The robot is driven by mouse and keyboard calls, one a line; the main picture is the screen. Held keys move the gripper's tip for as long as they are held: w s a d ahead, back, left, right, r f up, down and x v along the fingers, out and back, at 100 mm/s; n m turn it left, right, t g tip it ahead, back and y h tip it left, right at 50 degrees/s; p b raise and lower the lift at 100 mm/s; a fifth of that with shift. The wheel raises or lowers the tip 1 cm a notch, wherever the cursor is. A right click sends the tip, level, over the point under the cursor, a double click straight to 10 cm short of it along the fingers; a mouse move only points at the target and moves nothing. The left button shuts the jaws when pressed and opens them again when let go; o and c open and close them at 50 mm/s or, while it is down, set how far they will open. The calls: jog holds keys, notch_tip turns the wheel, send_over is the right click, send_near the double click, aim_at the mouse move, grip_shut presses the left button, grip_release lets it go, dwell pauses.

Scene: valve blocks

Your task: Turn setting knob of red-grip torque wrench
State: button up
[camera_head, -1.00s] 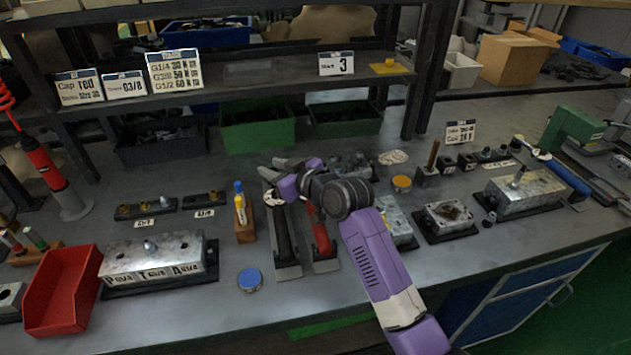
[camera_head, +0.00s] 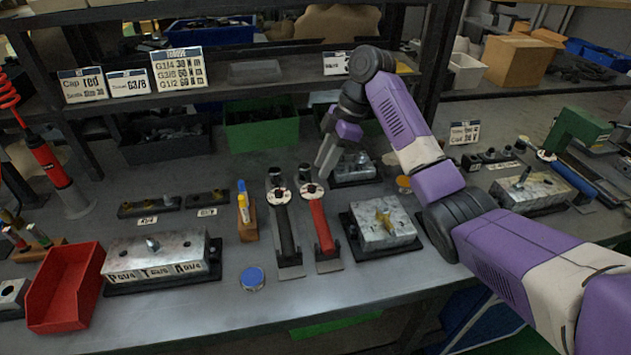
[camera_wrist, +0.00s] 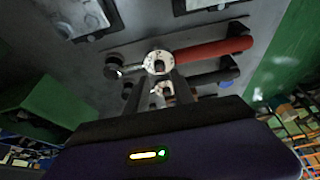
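The red-grip torque wrench (camera_head: 322,229) lies on the bench with its red handle toward the front edge. Its white round dial (camera_head: 311,190) and black end knob (camera_head: 304,170) point to the back. In the wrist view its red grip (camera_wrist: 213,50), dial (camera_wrist: 158,60) and black knob (camera_wrist: 114,68) lie just beyond my fingertips. My gripper (camera_head: 324,166) is above the bench, just right of the knob in the head view. In the wrist view my gripper (camera_wrist: 161,78) has its fingers apart with nothing held. Its tips partly cover the black-grip wrench's dial.
A black-grip torque wrench (camera_head: 284,232) lies parallel on the left. A metal valve block (camera_head: 371,232) stands right of the red-grip wrench, and another (camera_head: 353,168) behind. A marker holder (camera_head: 247,218) is left. The shelf with signs (camera_head: 230,82) overhangs the back.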

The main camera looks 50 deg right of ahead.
aim_at(313, 187)
jog(key=x, duration=0.6)
jog(key=shift+c, duration=0.2)
jog(key=shift+r, duration=0.1)
grip_shut()
